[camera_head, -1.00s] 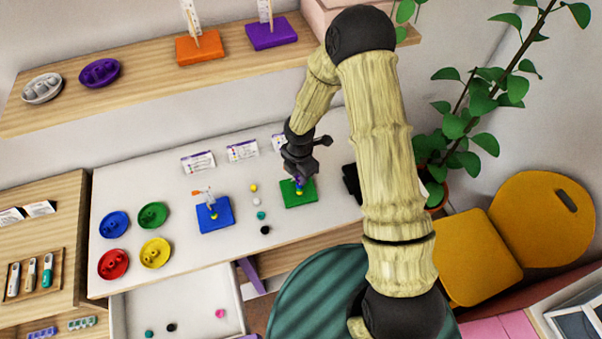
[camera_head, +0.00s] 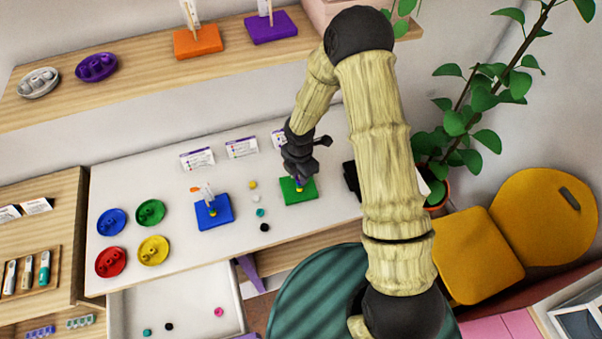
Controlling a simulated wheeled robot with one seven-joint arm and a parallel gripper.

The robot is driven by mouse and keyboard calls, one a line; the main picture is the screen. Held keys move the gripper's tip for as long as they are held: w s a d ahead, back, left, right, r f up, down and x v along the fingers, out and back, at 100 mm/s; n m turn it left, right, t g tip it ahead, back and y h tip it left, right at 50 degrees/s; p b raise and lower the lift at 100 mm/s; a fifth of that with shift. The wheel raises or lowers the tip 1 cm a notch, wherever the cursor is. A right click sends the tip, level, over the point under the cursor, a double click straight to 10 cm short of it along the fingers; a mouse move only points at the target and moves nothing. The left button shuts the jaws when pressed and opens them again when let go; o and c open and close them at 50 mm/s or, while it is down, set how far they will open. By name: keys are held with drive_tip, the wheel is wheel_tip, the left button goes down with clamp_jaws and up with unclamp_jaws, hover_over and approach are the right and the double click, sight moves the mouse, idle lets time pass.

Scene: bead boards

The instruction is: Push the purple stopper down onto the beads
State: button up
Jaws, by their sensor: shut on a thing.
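My gripper (camera_head: 297,177) is over the green board (camera_head: 300,195) on the white table, pointing down at its middle. It is shut on the small purple stopper (camera_head: 298,182), most of which the fingers hide. A little yellow, likely a bead (camera_head: 299,188), shows just below the stopper on the board. I cannot tell whether the stopper touches the bead.
Several loose beads (camera_head: 260,212) lie between the two boards. Blue, green, red and yellow dishes (camera_head: 112,221) stand at the table's left. White cards (camera_head: 197,157) line the back. An open drawer (camera_head: 185,300) holds several beads. A dark object (camera_head: 351,180) is right of the green board.

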drive_tip(key=o, duration=1)
wheel_tip(320, 180, up, 17)
drive_tip(key=shift+r+b, duration=0.2)
drive_tip(key=shift+b, duration=0.65)
